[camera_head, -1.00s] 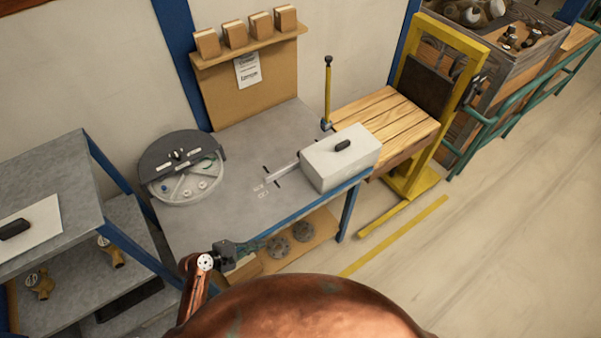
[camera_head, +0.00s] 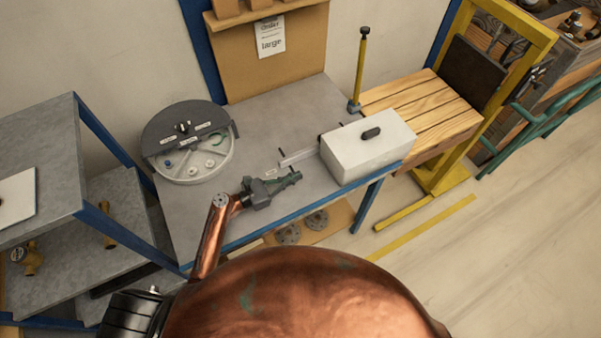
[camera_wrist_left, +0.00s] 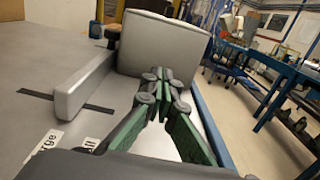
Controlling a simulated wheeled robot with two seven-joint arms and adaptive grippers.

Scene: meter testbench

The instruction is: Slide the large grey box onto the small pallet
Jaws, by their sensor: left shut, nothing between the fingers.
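The large grey box (camera_head: 366,152), pale with a black handle on top, sits at the right end of the grey bench, beside the small wooden pallet (camera_head: 425,108). In the left wrist view the box (camera_wrist_left: 160,45) stands just ahead of the fingertips. My left gripper (camera_head: 297,177) is over the bench's front part, left of the box, its green fingers shut and empty; it also shows in the left wrist view (camera_wrist_left: 163,78). I cannot tell whether the fingertips touch the box. My right gripper is not in view.
A light bar (camera_head: 298,157) lies on the bench left of the box. A round grey tray (camera_head: 190,165) stands at the bench's left. A yellow post (camera_head: 360,70) rises at the back edge between bench and pallet. A yellow frame (camera_head: 447,178) stands behind the pallet.

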